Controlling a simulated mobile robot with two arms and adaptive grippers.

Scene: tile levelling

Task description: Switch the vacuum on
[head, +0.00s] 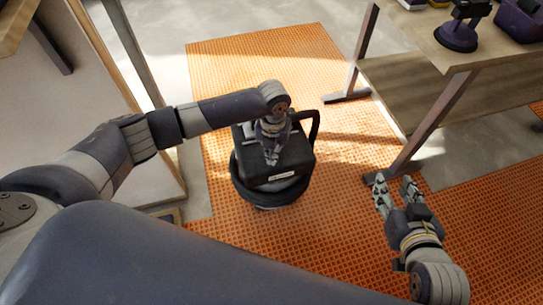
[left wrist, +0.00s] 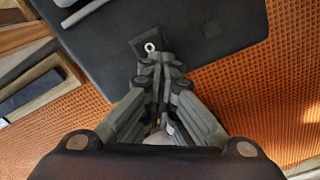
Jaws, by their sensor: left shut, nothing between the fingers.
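The vacuum (head: 290,170) is a dark box-shaped body on a round dark base, standing on the orange floor mat, with a black handle loop at its right. My left gripper (head: 272,160) is shut and empty, pointing down over the top of the vacuum. In the left wrist view the shut fingertips (left wrist: 160,62) are close to a small black switch plate with a pale ring (left wrist: 150,47) on the dark vacuum top (left wrist: 100,65). I cannot tell whether they touch it. My right gripper (head: 397,182) is open and empty, over the mat to the right of the vacuum.
The orange textured mat (head: 265,60) covers much of the floor. A wooden workbench (head: 500,45) with a lower shelf stands at the right, with a dark suction-cup-like tool (head: 457,37) on top. A pale panel with dark legs stands at the left. Free floor lies behind the vacuum.

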